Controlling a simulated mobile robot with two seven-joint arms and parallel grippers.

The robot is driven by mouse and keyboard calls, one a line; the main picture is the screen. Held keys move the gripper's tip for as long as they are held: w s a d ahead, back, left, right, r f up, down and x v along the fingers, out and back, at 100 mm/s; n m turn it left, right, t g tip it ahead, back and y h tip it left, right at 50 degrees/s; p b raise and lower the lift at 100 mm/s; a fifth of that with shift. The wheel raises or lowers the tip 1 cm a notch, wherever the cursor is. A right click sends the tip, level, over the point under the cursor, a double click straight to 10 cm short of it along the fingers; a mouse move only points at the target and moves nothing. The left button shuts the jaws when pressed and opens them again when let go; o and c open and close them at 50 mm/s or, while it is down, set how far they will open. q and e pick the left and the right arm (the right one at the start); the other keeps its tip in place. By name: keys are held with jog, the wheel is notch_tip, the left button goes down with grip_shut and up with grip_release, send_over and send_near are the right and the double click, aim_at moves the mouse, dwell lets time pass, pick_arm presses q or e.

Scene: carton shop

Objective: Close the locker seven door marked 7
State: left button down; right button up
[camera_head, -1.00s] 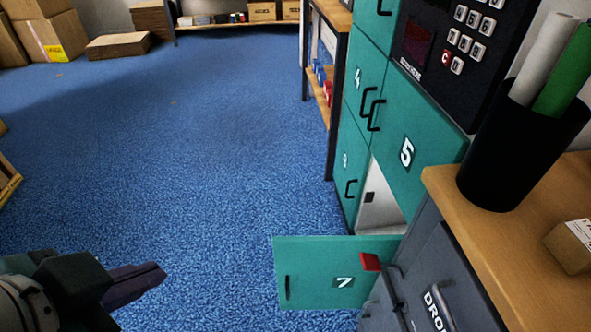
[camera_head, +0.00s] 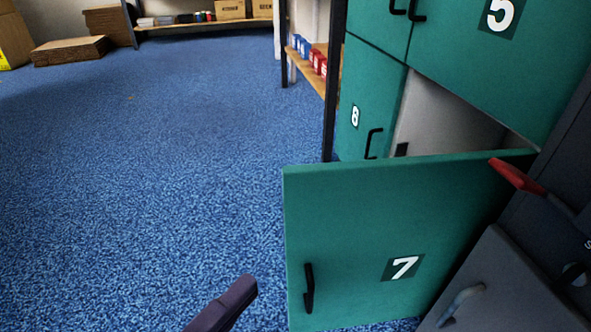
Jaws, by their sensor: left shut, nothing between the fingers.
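The locker seven door (camera_head: 360,230) is green with a white 7 on a dark square. It stands swung wide open, its numbered face toward me. Its black handle (camera_head: 309,288) is near the free left edge. Behind it the pale locker compartment (camera_head: 440,120) is open and looks empty in the part I see. My left gripper (camera_head: 240,290) shows only as dark fingers at the bottom edge, left of the door and apart from it. It is shut and empty. My right gripper is not in view.
Locker 6 (camera_head: 365,110) and locker 5 (camera_head: 480,60) are shut. A grey drawer unit (camera_head: 505,290) and a red-ended part (camera_head: 517,175) stand close at the door's right. Blue carpet (camera_head: 150,180) is clear to the left. Flat cartons (camera_head: 70,50) lie at the back.

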pick_arm(q)
notch_tip(320, 180, down, 2)
jog(key=m, duration=0.1)
jog(key=b, duration=0.4)
send_near(319, 202)
jog(key=w+d, duration=0.1)
jog(key=d, duration=0.3)
jog(key=w, duration=0.1)
jog(key=w+a+b, duration=0.1)
jog(key=w, duration=0.1)
jog(key=shift+w+f+h, duration=0.15)
jog(key=shift+w+h, duration=0.1)
jog(key=shift+h, duration=0.05)
jog(key=shift+w, duration=0.3)
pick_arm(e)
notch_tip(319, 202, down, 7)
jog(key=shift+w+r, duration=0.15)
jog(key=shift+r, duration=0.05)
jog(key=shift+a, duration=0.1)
